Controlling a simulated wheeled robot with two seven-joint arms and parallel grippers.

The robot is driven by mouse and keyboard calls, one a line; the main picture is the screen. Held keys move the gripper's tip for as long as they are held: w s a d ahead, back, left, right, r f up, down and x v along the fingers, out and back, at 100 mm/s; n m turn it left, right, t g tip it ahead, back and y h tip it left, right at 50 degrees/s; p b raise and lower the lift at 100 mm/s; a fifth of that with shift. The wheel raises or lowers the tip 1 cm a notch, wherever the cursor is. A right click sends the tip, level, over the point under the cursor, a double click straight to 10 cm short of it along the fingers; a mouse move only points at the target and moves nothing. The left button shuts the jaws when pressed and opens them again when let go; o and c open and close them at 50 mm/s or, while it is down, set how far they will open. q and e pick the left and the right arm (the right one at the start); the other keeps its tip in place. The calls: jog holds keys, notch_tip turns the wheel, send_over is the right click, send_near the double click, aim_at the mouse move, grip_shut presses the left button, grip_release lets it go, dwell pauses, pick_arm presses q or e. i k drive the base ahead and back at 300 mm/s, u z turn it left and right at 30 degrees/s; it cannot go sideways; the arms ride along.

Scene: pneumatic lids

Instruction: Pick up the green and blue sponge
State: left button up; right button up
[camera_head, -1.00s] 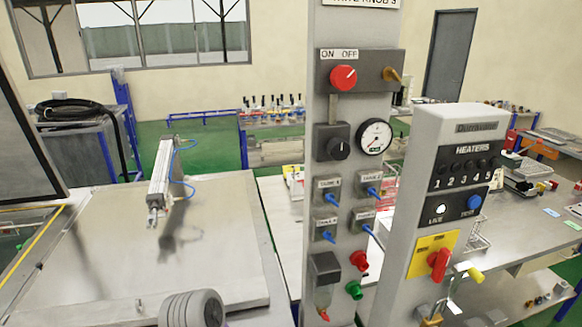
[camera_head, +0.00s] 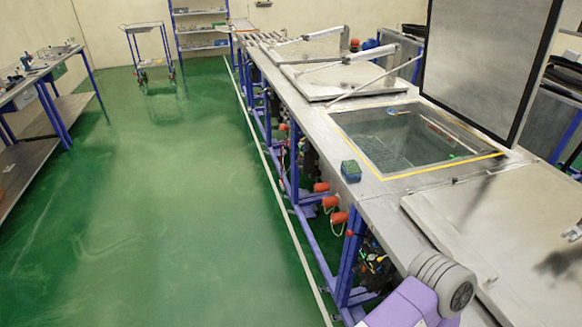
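The green and blue sponge (camera_head: 351,170) is a small block with a green top and blue sides. It sits on the metal bench top (camera_head: 374,200), near its left edge, just left of an open sunken tank (camera_head: 400,140) with a yellow-lined rim. A purple and grey link of my own arm shows at the bottom right, in front of the bench. Neither of my grippers shows in the view, so their states are hidden.
A dark-framed lid panel (camera_head: 485,60) stands upright behind the tank. A flat metal lid (camera_head: 520,225) lies closed at the right. Orange-red knobs (camera_head: 331,201) stick out from the bench front. The green floor (camera_head: 170,200) left of the bench is clear.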

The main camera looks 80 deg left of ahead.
aim_at(352, 169)
jog(key=u, duration=2.6)
jog(key=i, duration=0.2)
jog(key=z, duration=0.45)
jog(key=k, duration=0.55)
jog(key=u, duration=0.85)
jog(key=i, duration=1.1)
jog(key=u, duration=0.2)
